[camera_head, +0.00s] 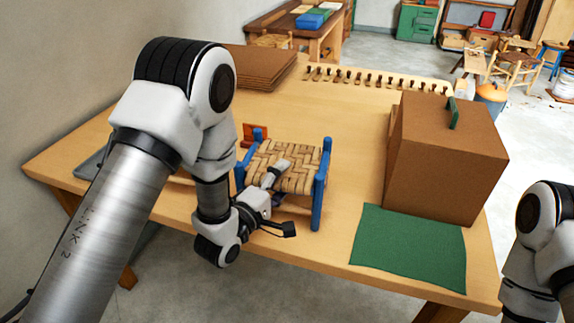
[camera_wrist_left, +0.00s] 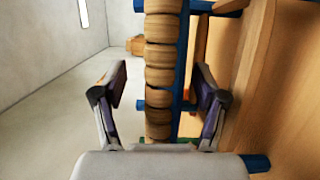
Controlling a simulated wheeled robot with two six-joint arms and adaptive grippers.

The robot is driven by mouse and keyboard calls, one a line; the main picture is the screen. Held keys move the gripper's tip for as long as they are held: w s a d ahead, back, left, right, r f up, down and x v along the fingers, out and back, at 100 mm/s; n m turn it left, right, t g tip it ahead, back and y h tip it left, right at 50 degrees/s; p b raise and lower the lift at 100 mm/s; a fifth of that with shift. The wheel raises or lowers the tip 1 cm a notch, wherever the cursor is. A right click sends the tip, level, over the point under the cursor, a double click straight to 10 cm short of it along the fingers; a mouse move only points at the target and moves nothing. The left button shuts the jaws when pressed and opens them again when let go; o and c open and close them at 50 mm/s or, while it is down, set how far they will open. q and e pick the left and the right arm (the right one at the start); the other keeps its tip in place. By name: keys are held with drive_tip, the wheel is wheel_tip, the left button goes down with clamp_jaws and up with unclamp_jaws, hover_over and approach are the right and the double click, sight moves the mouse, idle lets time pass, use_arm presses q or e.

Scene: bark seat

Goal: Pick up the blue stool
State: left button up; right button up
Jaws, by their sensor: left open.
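The blue stool (camera_head: 317,200) has blue posts and a woven bark seat (camera_head: 300,178). It stands upright on the wooden table, near the front middle. My left gripper (camera_head: 282,200) is at its front left. One finger lies over the seat and the other is lower, in front of the seat edge. In the left wrist view the open fingers (camera_wrist_left: 160,88) stand on either side of the woven seat edge (camera_wrist_left: 162,55) and a blue rail (camera_wrist_left: 183,60), with gaps showing. My right arm shows at the right edge; its gripper is out of view.
A brown box (camera_head: 440,165) with a green handle stands to the right. A green mat (camera_head: 410,250) lies at the front right. A row of pegs (camera_head: 375,80) and stacked brown sheets (camera_head: 262,68) are at the back. A small reddish-brown piece (camera_head: 254,133) is behind the stool.

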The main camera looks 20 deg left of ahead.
use_arm(q)
drive_tip(key=shift+x, duration=1.25)
drive_tip(key=shift+s+a, duration=0.1)
drive_tip(key=shift+s, duration=0.1)
clamp_jaws()
drive_tip(key=shift+w, duration=0.1)
